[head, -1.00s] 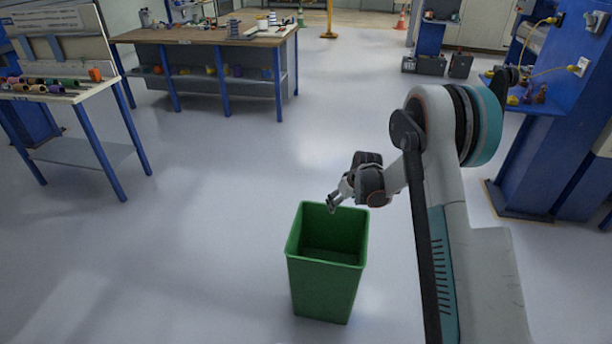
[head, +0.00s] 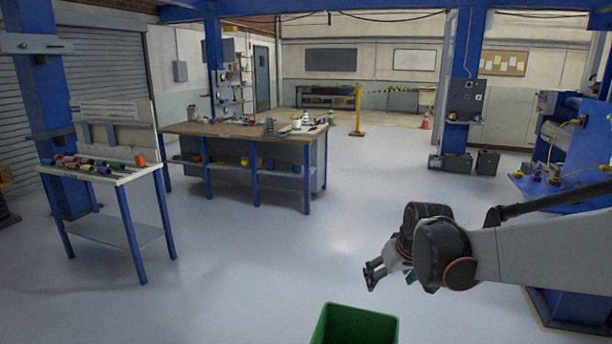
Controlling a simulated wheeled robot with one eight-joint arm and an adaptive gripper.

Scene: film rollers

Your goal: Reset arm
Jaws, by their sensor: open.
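My gripper (head: 372,274) is at the right of the head view, at the end of my grey arm. It is open, and nothing shows between its fingers. It hangs in the air above the green bin (head: 352,325), apart from its rim.
A small table (head: 124,178) with several coloured rollers (head: 88,165) stands at the left. A wooden-topped workbench (head: 232,131) with tools stands behind it. A blue machine (head: 575,150) stands at the right, near my arm. The floor (head: 260,250) between is clear.

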